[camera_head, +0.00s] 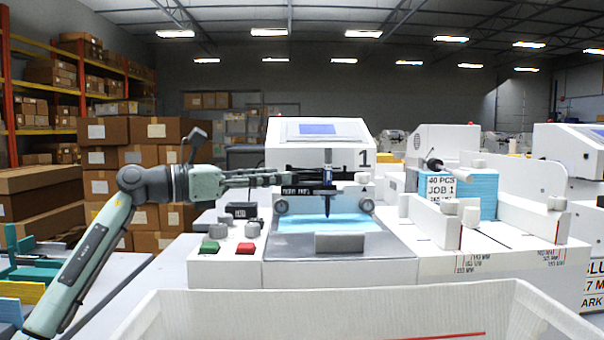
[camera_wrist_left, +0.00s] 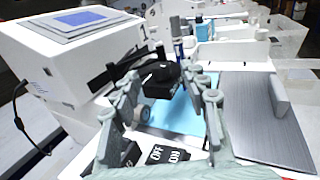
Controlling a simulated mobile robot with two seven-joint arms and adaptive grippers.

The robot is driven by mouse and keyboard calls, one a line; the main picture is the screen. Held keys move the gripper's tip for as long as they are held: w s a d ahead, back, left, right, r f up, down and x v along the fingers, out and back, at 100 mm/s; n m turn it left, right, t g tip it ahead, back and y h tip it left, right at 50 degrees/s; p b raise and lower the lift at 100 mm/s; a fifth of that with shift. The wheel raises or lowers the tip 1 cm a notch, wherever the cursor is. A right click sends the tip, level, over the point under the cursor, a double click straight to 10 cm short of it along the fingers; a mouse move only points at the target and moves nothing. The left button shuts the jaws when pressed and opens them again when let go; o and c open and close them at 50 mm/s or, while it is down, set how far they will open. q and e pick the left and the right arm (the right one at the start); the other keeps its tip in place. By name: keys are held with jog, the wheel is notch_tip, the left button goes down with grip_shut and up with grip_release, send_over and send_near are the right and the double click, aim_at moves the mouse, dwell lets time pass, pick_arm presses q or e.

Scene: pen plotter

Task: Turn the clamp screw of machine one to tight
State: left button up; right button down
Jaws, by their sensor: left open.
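Machine one (camera_head: 318,135) is a white pen plotter marked "1", with a blue screen on top. Its pen carriage (camera_head: 328,186) holds an upright pen over a light blue sheet (camera_head: 290,222). A black knob, apparently the clamp screw (camera_wrist_left: 163,73), shows in the left wrist view at the carriage. My left gripper (camera_head: 275,178) reaches in from the left at carriage height. In the left wrist view its fingers (camera_wrist_left: 165,95) are spread, with the black knob between and beyond their tips. I cannot tell whether they touch it. The knob's turn position is unclear. My right gripper is out of view.
Green and red buttons (camera_head: 246,248) and grey knobs sit on the machine's front left. A white bin (camera_head: 200,310) stands in front. A blue stack labelled "JOB 1" (camera_head: 480,192) stands at right among white fences. Boxes fill the left background.

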aim_at(293, 175)
pick_arm(q)
jog(key=x, duration=0.5)
jog(key=shift+p, duration=0.3)
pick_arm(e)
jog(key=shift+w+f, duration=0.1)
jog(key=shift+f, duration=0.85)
pick_arm(q)
grip_shut()
